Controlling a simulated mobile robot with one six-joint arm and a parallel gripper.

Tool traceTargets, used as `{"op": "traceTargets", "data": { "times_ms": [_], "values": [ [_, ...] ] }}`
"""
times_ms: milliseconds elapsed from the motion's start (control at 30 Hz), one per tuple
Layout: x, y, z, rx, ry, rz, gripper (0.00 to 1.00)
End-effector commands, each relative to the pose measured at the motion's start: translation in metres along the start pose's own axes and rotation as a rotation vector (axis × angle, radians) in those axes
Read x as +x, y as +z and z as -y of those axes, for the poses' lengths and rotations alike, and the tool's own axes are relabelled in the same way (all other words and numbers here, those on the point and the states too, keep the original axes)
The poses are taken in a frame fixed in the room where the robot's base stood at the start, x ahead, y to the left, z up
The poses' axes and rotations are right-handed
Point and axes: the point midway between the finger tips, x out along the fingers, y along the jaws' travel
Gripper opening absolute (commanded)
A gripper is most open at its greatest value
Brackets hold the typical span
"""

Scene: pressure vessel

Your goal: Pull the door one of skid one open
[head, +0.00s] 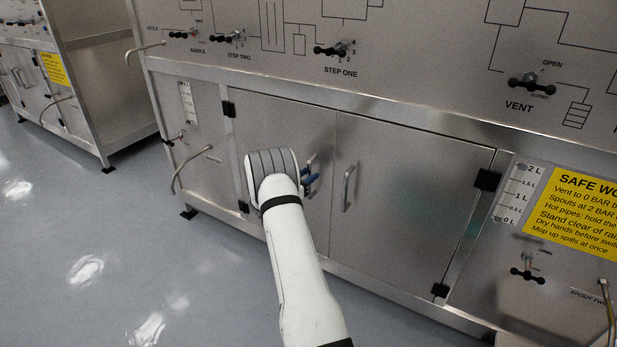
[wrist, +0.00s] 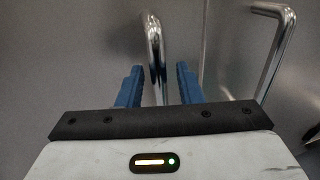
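The cabinet under the panel has two steel doors side by side. The left door (head: 275,125) has black hinges on its left side and looks flush with the front. Its bar handle (head: 312,161) shows just past my wrist. My gripper (head: 311,180) is at this handle with its blue fingers. In the wrist view the left door's handle (wrist: 154,45) runs down between the two fingers of my gripper (wrist: 158,86). The fingers are open, with a gap on each side of the bar. The handle's lower end is hidden by my gripper body.
The right door (head: 410,190) has its own bar handle (head: 348,188), which stands right of my gripper in the wrist view (wrist: 277,50). A bent pipe (head: 188,168) sticks out at left. A yellow sign (head: 575,215) is at right. The floor in front is clear.

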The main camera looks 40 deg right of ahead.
Motion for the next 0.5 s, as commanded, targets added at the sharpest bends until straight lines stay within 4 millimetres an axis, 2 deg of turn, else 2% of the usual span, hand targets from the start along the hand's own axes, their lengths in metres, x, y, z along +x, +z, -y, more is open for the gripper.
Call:
{"op": "traceTargets", "data": {
  "times_ms": [100, 367, 500],
  "values": [
    [0.0071, -0.0007, 0.0, -0.001, 0.001, -0.001, 0.33],
    [0.0084, -0.0001, -0.0002, -0.001, 0.001, 0.0, 0.33],
    [0.0083, 0.0, -0.0001, -0.001, 0.001, -0.001, 0.22]
  ]
}}
